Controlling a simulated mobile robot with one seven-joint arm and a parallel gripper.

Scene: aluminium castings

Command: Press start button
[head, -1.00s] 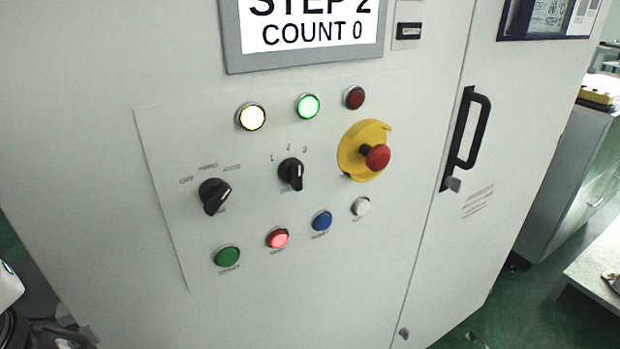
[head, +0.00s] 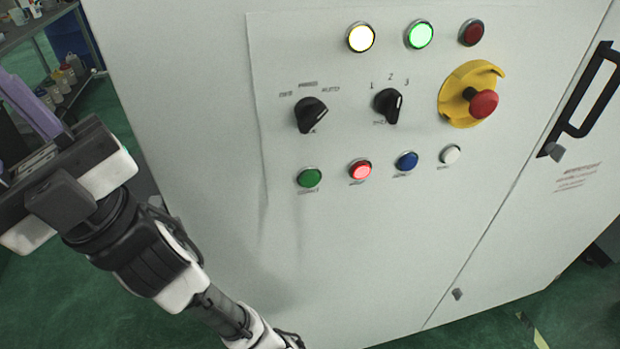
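A control panel (head: 340,235) is on the front of a light grey cabinet. Its bottom row has a green button (head: 310,178), a lit red button (head: 360,170), a blue button (head: 406,161) and a white button (head: 450,154). Their small labels are too blurred to read. My gripper (head: 28,108) is at the left edge, left of the panel and apart from all the buttons. One purple finger shows, pointing up and left; the rest is cut off or hidden, so its opening cannot be told.
Yellow (head: 361,37), green (head: 419,34) and dark red (head: 471,32) lamps sit above two black rotary switches (head: 311,115) (head: 388,105). A red emergency stop (head: 483,103) juts out at right. A black door handle (head: 582,100) is further right. Shelves with bottles (head: 62,85) stand behind left.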

